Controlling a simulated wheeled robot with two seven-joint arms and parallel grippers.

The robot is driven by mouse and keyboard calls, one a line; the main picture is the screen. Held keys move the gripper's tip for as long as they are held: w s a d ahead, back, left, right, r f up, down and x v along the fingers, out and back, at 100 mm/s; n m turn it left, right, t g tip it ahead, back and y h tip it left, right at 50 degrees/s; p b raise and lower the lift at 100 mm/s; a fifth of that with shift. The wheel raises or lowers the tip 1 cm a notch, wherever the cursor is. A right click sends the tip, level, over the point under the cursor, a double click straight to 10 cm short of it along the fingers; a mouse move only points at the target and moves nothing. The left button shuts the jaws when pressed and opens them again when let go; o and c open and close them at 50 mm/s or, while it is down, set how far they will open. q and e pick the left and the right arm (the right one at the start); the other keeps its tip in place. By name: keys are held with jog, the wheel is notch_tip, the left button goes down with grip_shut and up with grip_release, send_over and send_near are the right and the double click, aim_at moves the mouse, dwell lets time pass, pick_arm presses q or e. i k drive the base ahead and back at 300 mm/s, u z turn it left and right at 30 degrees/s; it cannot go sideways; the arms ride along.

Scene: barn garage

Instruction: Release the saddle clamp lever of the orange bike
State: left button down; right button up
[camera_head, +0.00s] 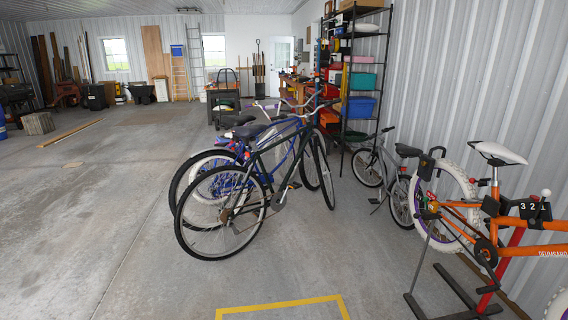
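The orange bike (515,250) stands at the right edge, held up by a red and black stand (502,266). Its front part is cut off by the picture's edge. Its white saddle (500,153) sits on a thin seat post (495,175). A small dark part (482,182) sticks out to the left at the foot of the post, where the saddle clamp is. I cannot make out the lever's shape or position. Neither of my grippers is in view.
Several bikes, among them a dark one (237,213), stand left of centre. A small grey bike (384,168) stands by a black shelf rack (362,85). Yellow floor tape (280,304) lies in front. A corrugated wall (470,70) is behind the orange bike. The left floor is mostly clear.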

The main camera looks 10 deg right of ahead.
aim_at(471, 180)
jog(key=z, duration=0.3)
jog(key=i, duration=1.45)
jog(key=z, duration=1.85)
jog(key=i, duration=1.05)
jog(key=z, duration=1)
